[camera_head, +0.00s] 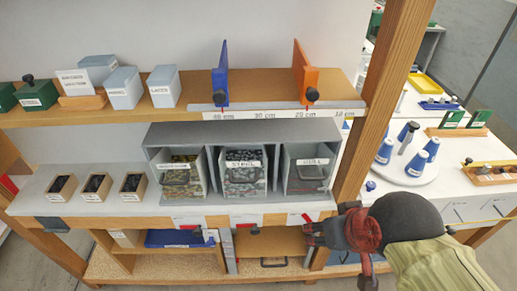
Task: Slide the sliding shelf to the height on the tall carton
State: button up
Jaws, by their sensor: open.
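A brown board (268,243) sits in the lower bay under the middle shelf and looks like the sliding shelf. A pale upright strip (228,250) stands at its left side; any marks on it are too small to read. My gripper (306,234) reaches in from the right at the bay's right side, pointing left. It is open and appears empty, near the board's right end; I cannot tell whether it touches the board. I cannot make out a tall carton with a height on it.
A dark handle (274,262) shows below the board. Above stands a grey rack (240,132) of labelled bins. The top shelf holds a blue divider (220,85) and an orange divider (301,72) above a centimetre scale. A wooden post (372,100) rises beside my arm.

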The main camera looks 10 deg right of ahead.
aim_at(285, 241)
jog(key=k+j+u, duration=0.15)
jog(key=u, duration=0.3)
jog(key=k+j+u, duration=0.15)
jog(key=u, duration=0.3)
jog(key=k+j+u, duration=0.1)
jog(key=j+u, duration=0.15)
jog(key=u, duration=0.2)
jog(key=z, duration=1.45)
